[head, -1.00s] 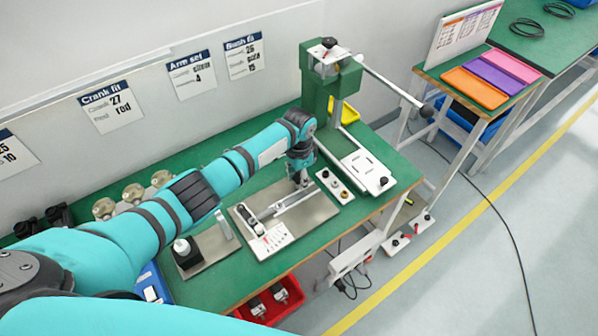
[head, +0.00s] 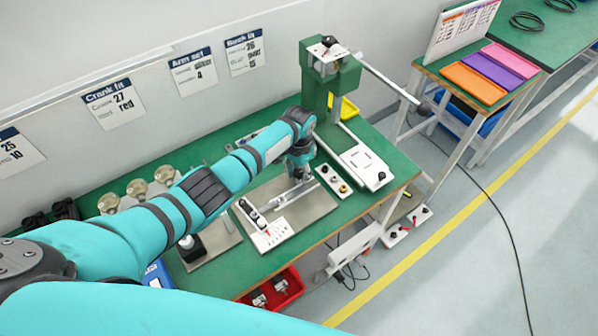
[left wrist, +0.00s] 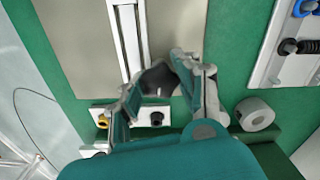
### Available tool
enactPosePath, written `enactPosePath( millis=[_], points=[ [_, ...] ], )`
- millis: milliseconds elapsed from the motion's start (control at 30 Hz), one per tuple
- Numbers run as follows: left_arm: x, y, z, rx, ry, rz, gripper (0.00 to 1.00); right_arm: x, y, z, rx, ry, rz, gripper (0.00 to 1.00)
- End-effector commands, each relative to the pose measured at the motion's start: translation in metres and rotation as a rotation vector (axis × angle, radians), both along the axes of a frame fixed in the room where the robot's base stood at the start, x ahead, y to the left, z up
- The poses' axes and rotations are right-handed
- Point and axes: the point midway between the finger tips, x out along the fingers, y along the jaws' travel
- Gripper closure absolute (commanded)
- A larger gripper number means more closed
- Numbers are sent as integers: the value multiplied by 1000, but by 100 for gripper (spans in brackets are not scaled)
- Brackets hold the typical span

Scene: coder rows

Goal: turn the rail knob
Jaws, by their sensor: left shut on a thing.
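The rail (left wrist: 128,40) is a pale metal strip with a slot, lying on a grey steel plate (left wrist: 75,35) on the green bench. It also shows in the head view (head: 293,196). The rail knob (left wrist: 157,79) is a dark knob at the rail's near end in the left wrist view, beside its right edge. My left gripper (left wrist: 158,82) is shut on this knob, one finger on each side. In the head view my left gripper (head: 300,174) points down at the plate, and it hides the knob. My right gripper is not in view.
A small white panel with knobs (head: 334,182) lies close to the right of the gripper. A green press (head: 330,85) with a long lever stands behind it. A white switch block (head: 271,236) lies at the plate's front left. A red bin (head: 283,290) sits below the bench edge.

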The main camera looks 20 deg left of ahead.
Motion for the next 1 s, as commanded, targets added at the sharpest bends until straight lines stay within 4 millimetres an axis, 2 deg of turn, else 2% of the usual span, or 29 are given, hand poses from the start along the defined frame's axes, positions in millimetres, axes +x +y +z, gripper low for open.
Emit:
enactPosePath(
  millis=[167, 200, 367, 733, 867, 1000],
  points=[
    [3, 0, 3, -1, -9, 0, 100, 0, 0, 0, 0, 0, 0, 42],
    [3, 0, 3, -1, -9, 0, 63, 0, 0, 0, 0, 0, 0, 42],
    [2, 0, 2, -1, -6, 0, 42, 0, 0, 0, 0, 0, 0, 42],
    [1, 0, 6, 0, -3, -1, 42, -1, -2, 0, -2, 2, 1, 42],
    [2, 0, 24, -2, -6, -1, 42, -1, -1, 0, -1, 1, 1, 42],
    [2, 0, 55, -1, -8, -3, 42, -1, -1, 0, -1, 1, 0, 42]
  ],
)
